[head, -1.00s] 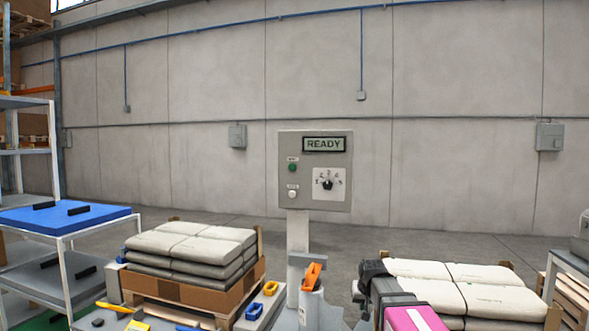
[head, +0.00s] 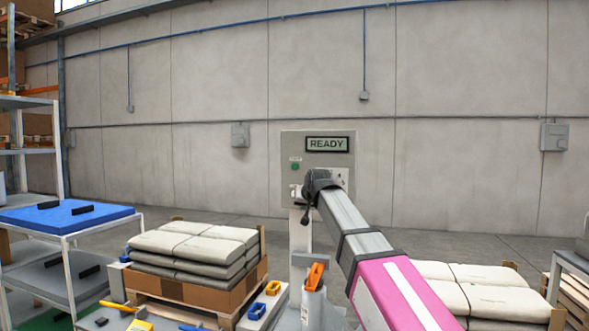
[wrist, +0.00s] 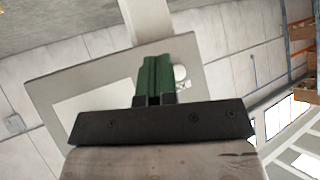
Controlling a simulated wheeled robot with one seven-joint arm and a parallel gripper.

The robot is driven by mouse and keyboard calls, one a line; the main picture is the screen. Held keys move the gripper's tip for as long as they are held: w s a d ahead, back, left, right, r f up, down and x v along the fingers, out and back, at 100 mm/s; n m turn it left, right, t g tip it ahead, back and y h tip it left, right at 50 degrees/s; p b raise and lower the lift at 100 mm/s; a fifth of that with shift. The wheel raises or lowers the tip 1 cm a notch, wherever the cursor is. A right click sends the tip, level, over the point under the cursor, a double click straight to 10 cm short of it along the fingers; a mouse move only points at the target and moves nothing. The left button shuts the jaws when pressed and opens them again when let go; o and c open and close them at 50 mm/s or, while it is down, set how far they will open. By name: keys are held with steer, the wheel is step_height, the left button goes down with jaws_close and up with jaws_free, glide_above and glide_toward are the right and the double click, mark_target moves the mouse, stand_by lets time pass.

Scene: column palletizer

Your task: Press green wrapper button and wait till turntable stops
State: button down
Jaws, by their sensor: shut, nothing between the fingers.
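The grey control panel (head: 318,140) stands on a post, and its screen reads READY. The green button (head: 295,167) shows on the panel's left side. My arm reaches up to the panel, and its dark wrist covers part of the dial plate and the lower-left area. In the wrist view my gripper (wrist: 155,78) has its green fingers together and empty, in front of the panel (wrist: 60,85). The green button is not visible there, and contact cannot be told. No turntable can be made out.
Stacked sacks (head: 195,245) on a pallet stand at left, with more sacks (head: 470,285) at right behind my arm. A blue-topped table (head: 70,217) is at far left. An orange-handled tool (head: 314,277) stands below the panel.

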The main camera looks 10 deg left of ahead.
mark_target(293, 168)
steer(key=s+a+r+y, duration=0.1)
steer(key=a+r, duration=0.2)
steer(key=r, duration=0.3)
steer(key=s+a+r+t+y, duration=0.1)
steer(key=a+r, duration=0.2)
steer(key=r, duration=0.3)
steer(key=shift+s+a+r+n, duration=0.2)
steer(key=shift+s+n, duration=0.1)
steer(key=shift+s, duration=0.1)
steer(key=shift+w, duration=0.1)
steer(key=shift+w+d+f, duration=0.1)
steer(key=shift+w+d, duration=0.1)
steer(key=shift+w, duration=1.95)
steer(key=shift+w+d, duration=0.15)
steer(key=shift+w, duration=2)
steer(key=shift+w, duration=0.15)
steer(key=shift+w, duration=0.3)
